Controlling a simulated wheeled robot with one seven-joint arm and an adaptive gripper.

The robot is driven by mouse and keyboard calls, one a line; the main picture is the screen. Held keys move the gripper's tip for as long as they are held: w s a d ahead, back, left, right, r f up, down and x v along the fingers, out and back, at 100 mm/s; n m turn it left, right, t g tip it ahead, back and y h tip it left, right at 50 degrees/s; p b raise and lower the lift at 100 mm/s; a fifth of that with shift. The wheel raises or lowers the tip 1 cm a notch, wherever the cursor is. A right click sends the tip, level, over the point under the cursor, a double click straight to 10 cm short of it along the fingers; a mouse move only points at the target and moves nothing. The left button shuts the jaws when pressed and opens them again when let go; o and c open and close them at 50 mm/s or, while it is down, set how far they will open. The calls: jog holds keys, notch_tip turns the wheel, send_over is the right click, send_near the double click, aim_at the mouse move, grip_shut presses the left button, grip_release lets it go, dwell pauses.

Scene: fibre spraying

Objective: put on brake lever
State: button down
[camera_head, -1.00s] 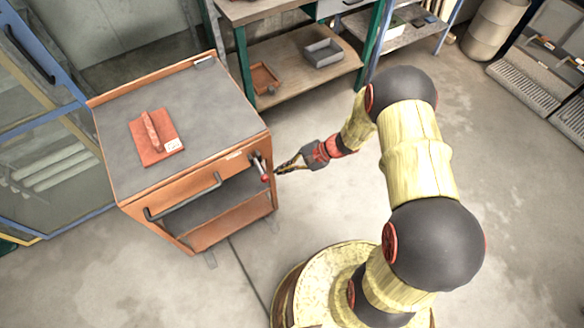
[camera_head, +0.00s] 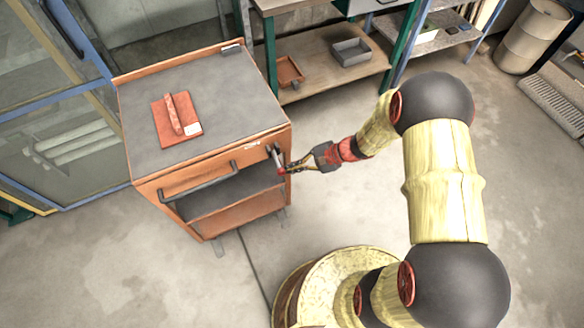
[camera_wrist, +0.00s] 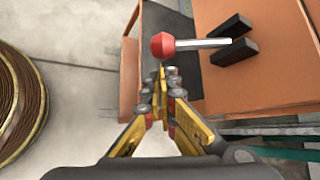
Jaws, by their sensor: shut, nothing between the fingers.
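The brake lever (camera_head: 279,160) is on the front right corner of the orange cart (camera_head: 235,148). In the wrist view it shows as a silver rod (camera_wrist: 203,43) with a red knob (camera_wrist: 163,45), held at its far end by a black forked bracket (camera_wrist: 235,42). My gripper (camera_head: 289,168) is just right of the knob in the head view. In the wrist view my gripper (camera_wrist: 162,76) has its fingers together and empty, with the tips just below the knob. I cannot tell whether they touch it.
A red trowel-like tool (camera_head: 176,118) lies on the cart's grey top. A dark handle bar (camera_head: 190,182) runs along the cart's front. A workbench with a lower shelf (camera_head: 320,72) stands behind. Floor (camera_head: 340,215) is open right of the cart.

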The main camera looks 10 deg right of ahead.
jog(key=shift+s+r+m+g+h+p, duration=0.2)
jog(key=shift+m+g+h+p, duration=0.15)
jog(key=shift+p, duration=0.5)
jog(key=shift+s+d+r+m+g+p, duration=0.15)
jog(key=shift+r+m+g+p, duration=0.1)
jog(key=shift+g+p, duration=0.7)
jog(key=shift+s+r+p, duration=0.15)
jog(key=shift+r+p, duration=0.1)
jog(key=shift+p, duration=0.65)
notch_tip(320, 180, up, 8)
jog(key=m+g+h+p, duration=0.2)
jog(key=m+g+p, duration=0.2)
jog(key=p, duration=0.9)
jog(key=g, duration=0.3)
jog(key=shift+s+g, duration=0.3)
jog(key=shift+s, duration=0.1)
jog(key=shift+d+r+p, duration=0.1)
jog(key=shift+r+p, duration=0.05)
jog(key=shift+p, duration=0.15)
